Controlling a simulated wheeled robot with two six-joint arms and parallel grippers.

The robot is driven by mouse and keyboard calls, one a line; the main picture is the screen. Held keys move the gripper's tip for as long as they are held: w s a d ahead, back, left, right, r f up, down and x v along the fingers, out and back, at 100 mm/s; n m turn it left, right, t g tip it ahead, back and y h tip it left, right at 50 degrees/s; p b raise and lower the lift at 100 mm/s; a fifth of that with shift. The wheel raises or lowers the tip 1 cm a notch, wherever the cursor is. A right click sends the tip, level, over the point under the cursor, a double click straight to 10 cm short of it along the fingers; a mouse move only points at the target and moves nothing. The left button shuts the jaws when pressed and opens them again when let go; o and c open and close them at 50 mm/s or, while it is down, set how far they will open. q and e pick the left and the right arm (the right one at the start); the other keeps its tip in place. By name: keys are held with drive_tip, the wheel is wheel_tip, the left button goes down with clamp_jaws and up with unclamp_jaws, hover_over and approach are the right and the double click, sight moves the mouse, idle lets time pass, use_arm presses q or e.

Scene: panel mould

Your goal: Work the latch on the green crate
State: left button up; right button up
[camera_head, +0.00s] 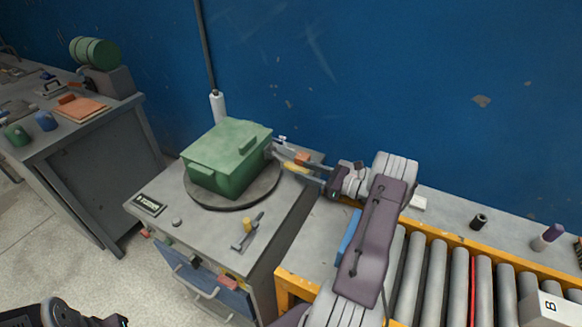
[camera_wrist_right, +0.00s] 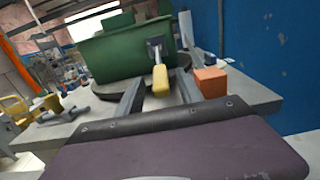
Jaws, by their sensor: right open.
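The green crate (camera_head: 228,158) sits closed on a dark round turntable (camera_head: 252,193) on a grey cabinet; it also shows in the right wrist view (camera_wrist_right: 110,50). Its latch has a yellow handle (camera_wrist_right: 160,81) on a grey mount (camera_wrist_right: 155,48), sticking out from the crate's wall towards my right gripper. My right gripper (camera_head: 283,160) is at the crate's right side. Its jaws are open, one finger on each side of the yellow handle, with gaps visible in the wrist view. Part of my left arm shows at the bottom left of the head view; its jaws cannot be made out.
An orange block (camera_wrist_right: 210,82) lies close to the right finger. A small tool with a yellow part (camera_head: 248,229) lies on the cabinet in front of the crate. A roller conveyor (camera_head: 443,275) stands at the right. A blue wall (camera_head: 400,80) is behind; a workbench (camera_head: 85,125) stands left.

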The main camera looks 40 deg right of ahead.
sight(287, 165)
drive_tip(key=x, duration=0.5)
drive_tip(key=shift+w+a, duration=0.1)
drive_tip(key=shift+w, duration=0.1)
clamp_jaws()
idle(1.1)
